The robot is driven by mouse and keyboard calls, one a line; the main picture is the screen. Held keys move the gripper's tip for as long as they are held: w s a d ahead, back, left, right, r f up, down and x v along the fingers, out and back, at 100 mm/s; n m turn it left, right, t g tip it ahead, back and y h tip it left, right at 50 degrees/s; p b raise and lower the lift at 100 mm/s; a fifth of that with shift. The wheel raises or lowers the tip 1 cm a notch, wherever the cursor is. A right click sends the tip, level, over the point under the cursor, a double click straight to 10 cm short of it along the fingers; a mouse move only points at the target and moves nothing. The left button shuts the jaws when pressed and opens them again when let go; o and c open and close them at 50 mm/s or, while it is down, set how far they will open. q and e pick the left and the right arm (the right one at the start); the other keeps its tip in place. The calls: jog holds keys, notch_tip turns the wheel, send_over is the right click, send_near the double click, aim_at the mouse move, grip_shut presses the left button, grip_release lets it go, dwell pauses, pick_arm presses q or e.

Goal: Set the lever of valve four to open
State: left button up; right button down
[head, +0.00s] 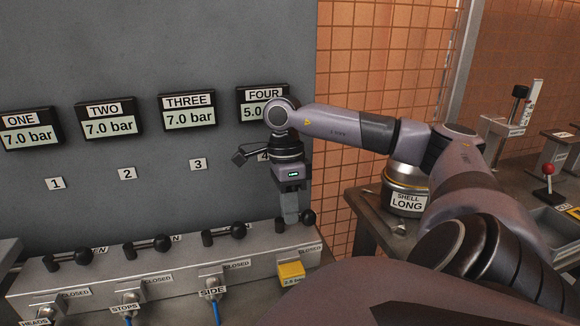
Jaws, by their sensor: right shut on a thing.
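Valve four's lever (308,217) is black with a ball knob. It sits at the right end of the grey valve block and lies sideways, roughly in line with the other levers. My right gripper (291,221) reaches down from above and is shut on this lever, just left of the knob. The fingers hide the lever's middle and any open label there. A CLOSED label (310,249) shows below it. The FOUR display (262,104) reads 5.0, its right part covered by my arm. My left gripper is not in view.
Levers one (83,257), two (162,243) and three (238,230) stand along the block (190,265). Displays one to three read 7.0 bar. A SHELL LONG container (407,200) stands on a bench at right.

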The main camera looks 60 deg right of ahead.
jog(key=shift+w+a+r, duration=0.1)
jog(key=shift+w+r, duration=0.05)
jog(key=c, duration=1.2)
grip_release()
jog(key=shift+w+a, duration=0.1)
jog(key=shift+r, duration=0.2)
pick_arm(q)
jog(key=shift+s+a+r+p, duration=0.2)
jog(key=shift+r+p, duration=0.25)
jog(key=shift+p, duration=0.5)
pick_arm(e)
jog(key=r, duration=0.4)
jog(key=w+d+r, duration=0.1)
jog(key=r, duration=0.1)
jog(key=shift+r, duration=0.25)
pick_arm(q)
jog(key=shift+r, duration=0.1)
pick_arm(e)
jog(key=shift+s, duration=0.15)
